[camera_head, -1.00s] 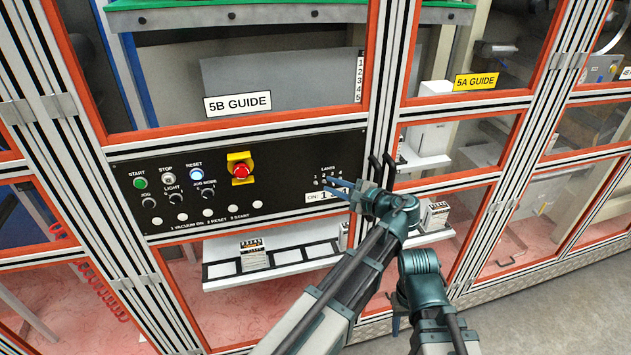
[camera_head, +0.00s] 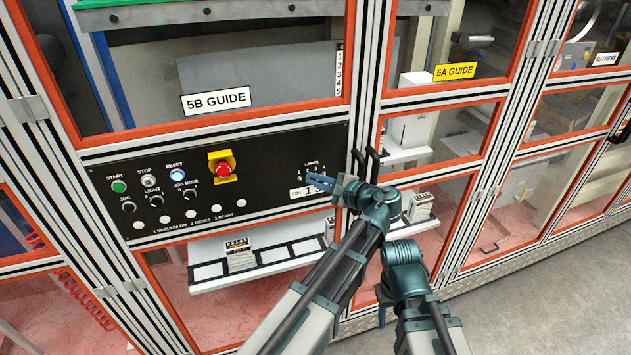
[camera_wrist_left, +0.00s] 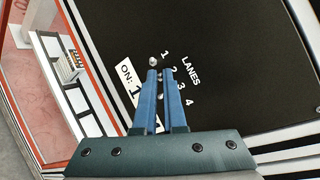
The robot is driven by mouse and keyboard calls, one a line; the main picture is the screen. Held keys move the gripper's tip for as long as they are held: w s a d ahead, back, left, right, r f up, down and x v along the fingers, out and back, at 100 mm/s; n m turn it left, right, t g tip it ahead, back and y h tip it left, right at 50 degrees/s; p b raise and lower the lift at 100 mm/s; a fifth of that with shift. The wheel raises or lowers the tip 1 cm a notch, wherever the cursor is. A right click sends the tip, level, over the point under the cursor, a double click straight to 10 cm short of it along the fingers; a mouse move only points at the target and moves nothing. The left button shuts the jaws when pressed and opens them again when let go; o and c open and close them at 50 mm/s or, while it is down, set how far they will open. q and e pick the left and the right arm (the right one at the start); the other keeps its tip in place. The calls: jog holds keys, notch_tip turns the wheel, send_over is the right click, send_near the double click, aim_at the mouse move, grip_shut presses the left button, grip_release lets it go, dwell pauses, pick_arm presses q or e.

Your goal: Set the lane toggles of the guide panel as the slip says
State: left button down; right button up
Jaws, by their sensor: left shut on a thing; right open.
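The black guide panel (camera_head: 270,170) carries a small group of lane toggles (camera_head: 309,173) at its right end. In the left wrist view, the toggle by number 1 (camera_wrist_left: 153,61) stands free just past the fingertips. My left gripper (camera_head: 336,187) is at the panel; in the left wrist view its blue fingers (camera_wrist_left: 160,76) are shut on a small toggle beside number 2, partly hidden between them.
Left on the panel are START, STOP and RESET buttons, knobs and a red emergency stop (camera_head: 222,168). Black door handles (camera_head: 366,163) stand right beside my left gripper. A white shelf (camera_head: 209,283) with card stacks lies below the panel.

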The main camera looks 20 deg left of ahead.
pick_arm(q)
notch_tip(320, 180, down, 4)
jog(key=n+t+y+b, duration=0.1)
jog(key=n+y+b, duration=0.1)
jog(key=b, duration=0.6)
jog(key=n+t+y+b, duration=0.1)
jog(key=n+y+b, duration=0.2)
jog(key=b, duration=0.6)
jog(key=shift+w+a+r+y, duration=0.1)
jog(key=shift+r+y, duration=0.1)
jog(key=shift+y, duration=1)
jog(key=shift+n+y+b, duration=0.5)
jog(key=shift+y+b, duration=0.1)
jog(key=shift+b, duration=0.25)
jog(key=shift+r, duration=0.1)
jog(key=c, duration=1.3)
grip_release()
